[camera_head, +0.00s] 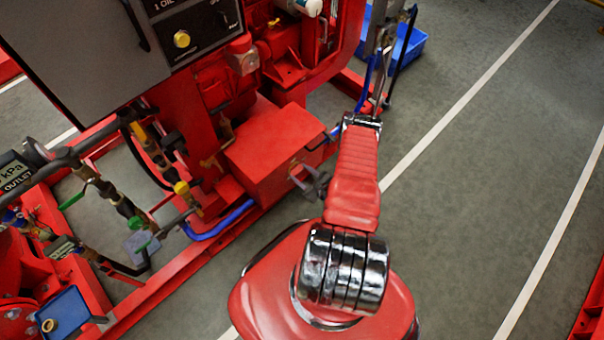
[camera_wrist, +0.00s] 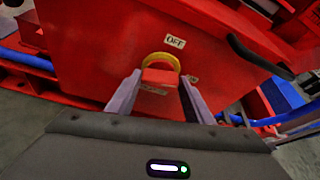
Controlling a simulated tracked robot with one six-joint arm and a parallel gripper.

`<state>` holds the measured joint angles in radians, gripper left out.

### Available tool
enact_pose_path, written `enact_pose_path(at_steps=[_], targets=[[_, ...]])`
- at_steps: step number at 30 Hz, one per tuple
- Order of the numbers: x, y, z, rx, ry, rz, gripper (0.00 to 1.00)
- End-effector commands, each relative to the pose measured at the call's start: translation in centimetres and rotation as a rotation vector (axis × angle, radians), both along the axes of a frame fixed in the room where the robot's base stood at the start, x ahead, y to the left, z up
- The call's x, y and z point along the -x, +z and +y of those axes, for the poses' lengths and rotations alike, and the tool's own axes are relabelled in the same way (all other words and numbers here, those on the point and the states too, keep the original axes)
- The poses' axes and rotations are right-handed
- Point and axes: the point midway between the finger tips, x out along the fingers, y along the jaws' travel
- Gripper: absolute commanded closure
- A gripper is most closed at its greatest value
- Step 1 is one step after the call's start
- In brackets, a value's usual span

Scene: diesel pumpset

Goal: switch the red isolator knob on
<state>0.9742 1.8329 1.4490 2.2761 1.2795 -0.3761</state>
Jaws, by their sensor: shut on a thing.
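The red isolator knob (camera_wrist: 160,76) sits in a yellow ring (camera_wrist: 161,57) on the side of a red box. My gripper (camera_wrist: 160,82) is shut on the knob, with one grey finger on each side of it. A white OFF label (camera_wrist: 174,42) is above and slightly right of the ring. A smaller label to the right is partly hidden by the right finger, and I cannot read it. In the head view my gripper (camera_head: 309,181) is at the side of the red box (camera_head: 270,140). The knob's pointing direction is not clear.
A dark cable or handle (camera_wrist: 258,55) is right of the knob. A blue hose (camera_head: 222,222) runs along the red frame left of my gripper. A blue crate (camera_head: 412,42) stands at the back. The grey floor to the right is clear.

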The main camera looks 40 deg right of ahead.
Motion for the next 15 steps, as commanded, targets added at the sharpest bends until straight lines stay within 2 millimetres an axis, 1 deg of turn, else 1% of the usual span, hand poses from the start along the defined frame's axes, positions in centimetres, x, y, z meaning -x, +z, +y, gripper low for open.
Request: enact_pose_path(at_steps=[1,7,15], targets=[[0.01,0.00,0.03,0.000,0.001,0.000,0.61],[0.02,-0.01,0.04,0.000,0.001,0.000,0.75],[0.01,0.02,-0.02,-0.040,0.001,-0.001,0.76]])
